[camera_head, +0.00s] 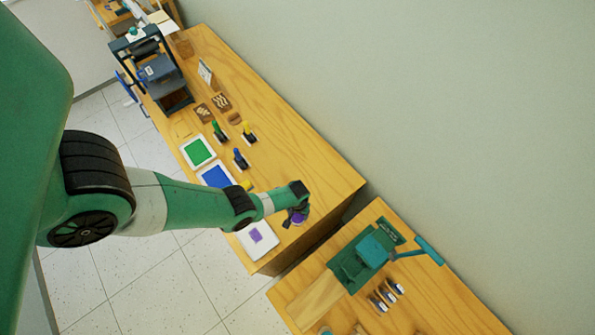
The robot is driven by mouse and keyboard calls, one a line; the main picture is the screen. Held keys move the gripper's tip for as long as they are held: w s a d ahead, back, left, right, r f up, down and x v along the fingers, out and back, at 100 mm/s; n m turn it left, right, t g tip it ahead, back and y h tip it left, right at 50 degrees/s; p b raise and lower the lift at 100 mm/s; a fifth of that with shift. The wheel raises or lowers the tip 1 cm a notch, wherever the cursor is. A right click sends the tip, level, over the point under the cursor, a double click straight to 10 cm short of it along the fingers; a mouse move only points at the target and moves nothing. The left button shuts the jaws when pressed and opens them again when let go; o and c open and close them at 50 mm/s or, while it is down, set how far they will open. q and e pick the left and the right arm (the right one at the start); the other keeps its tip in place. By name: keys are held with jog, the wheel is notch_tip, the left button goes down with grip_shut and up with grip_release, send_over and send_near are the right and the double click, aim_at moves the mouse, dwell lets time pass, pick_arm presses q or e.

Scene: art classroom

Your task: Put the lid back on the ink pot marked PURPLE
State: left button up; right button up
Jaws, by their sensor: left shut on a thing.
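My left gripper (292,214) reaches in from the left over the right end of the long wooden table. It is shut on a small purple thing (298,219), which looks like the purple lid. The purple thing is low, close to the table top. The pot marked PURPLE cannot be made out apart from it, and no lettering is readable. Whether the lid touches a pot is too small to tell. My right gripper is not in view.
White slabs with purple (256,236), blue (216,176) and green (198,151) ink line the table's front edge. Small dark items with green, yellow and blue tops stand behind. A press (160,75) is at the far end. A second table (445,295) holds a green device (366,257).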

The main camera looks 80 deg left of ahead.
pick_arm(q)
jog(key=shift+f, duration=0.15)
dwell(0.4)
jog(key=o, duration=1.3)
notch_tip(320, 180, up, 7)
jog(key=p, duration=0.7)
grip_shut()
